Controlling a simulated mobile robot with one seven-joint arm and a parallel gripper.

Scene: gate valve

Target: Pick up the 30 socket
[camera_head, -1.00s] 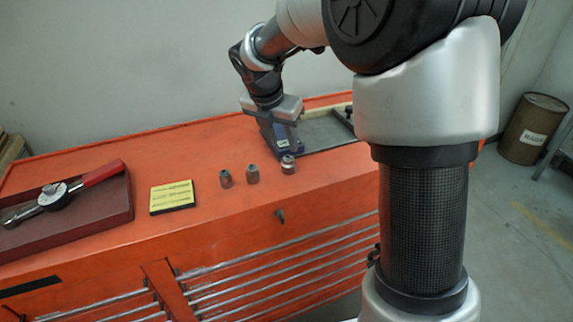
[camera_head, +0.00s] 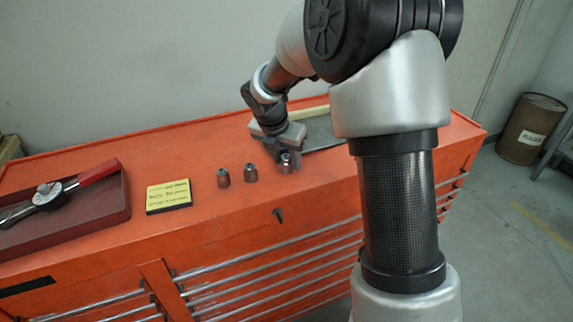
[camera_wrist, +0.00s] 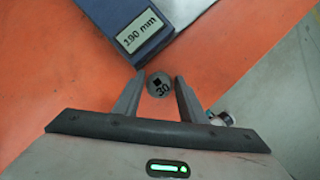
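The 30 socket (camera_wrist: 159,88) shows in the wrist view as a small round grey end marked "30". It lies between the two fingertips of my gripper (camera_wrist: 159,78). The fingers are open, with a narrow gap on each side of the socket. In the head view my gripper (camera_head: 283,152) is at the rightmost of three small sockets (camera_head: 286,161), near the front of the orange cabinet top. The fingers partly hide that socket there.
Two other sockets (camera_head: 223,177) (camera_head: 250,173) stand to the left. A yellow label block (camera_head: 169,196) and a red tray (camera_head: 118,200) with a torque wrench are further left. A blue device reading "190 mm" (camera_wrist: 130,30) is close to my fingers. A grey tray (camera_head: 322,135) lies behind.

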